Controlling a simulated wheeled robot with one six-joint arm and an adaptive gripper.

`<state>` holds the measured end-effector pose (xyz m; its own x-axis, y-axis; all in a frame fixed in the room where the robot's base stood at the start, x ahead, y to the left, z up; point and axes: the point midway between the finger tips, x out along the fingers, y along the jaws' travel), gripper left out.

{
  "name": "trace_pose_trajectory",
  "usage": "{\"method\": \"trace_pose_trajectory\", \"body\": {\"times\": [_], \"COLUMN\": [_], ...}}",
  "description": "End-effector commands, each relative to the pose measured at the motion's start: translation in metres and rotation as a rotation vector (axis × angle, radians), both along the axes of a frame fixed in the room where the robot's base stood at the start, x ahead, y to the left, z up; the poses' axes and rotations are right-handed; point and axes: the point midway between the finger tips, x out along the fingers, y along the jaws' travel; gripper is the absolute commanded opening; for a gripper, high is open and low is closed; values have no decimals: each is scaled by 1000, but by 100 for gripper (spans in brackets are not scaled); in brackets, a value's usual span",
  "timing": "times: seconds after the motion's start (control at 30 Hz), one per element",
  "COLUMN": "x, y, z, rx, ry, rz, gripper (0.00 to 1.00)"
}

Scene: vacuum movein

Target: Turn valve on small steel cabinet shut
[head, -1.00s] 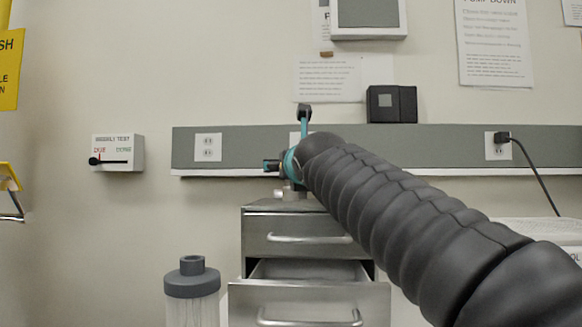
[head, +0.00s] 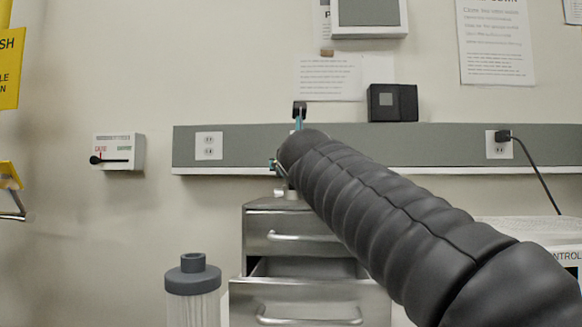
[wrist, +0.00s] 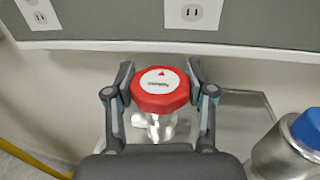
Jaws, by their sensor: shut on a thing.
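The valve's red faceted knob (wrist: 161,91) sits on a short silver body (wrist: 153,126) on a steel top, in the middle of the wrist view. A small arrow on its white label points up in the picture. My gripper (wrist: 160,78) has one finger on each side of the knob and is shut on it. In the head view the small steel cabinet (head: 292,222) stands below, with one drawer (head: 310,292) pulled out. My arm covers most of the valve there. Only a finger of my gripper (head: 299,112) and bits of teal show past it.
A steel cylinder with a blue top (wrist: 306,128) stands to the right of the valve. A grey wall rail with outlets (head: 240,147) runs behind. A clear canister with a grey lid (head: 193,275) is left of the cabinet. A lever box (head: 118,152) hangs on the wall.

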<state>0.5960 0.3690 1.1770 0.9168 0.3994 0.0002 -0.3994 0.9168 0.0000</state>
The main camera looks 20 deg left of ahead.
Motion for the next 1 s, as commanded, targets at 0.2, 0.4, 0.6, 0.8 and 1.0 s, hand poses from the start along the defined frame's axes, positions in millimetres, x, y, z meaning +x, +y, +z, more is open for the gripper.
{"method": "trace_pose_trajectory", "body": {"times": [0.2,0.4,0.6,0.8,1.0], "x": [0,0,0,0,0], "y": [2,1,1,1,-1], "z": [0,1,2,1,0], "rx": [-2,-2,-1,-2,1], "ry": [0,-1,1,1,1], "rz": [-86,-180,-296,-430,-532], "gripper": [19,19,19,19,19]}}
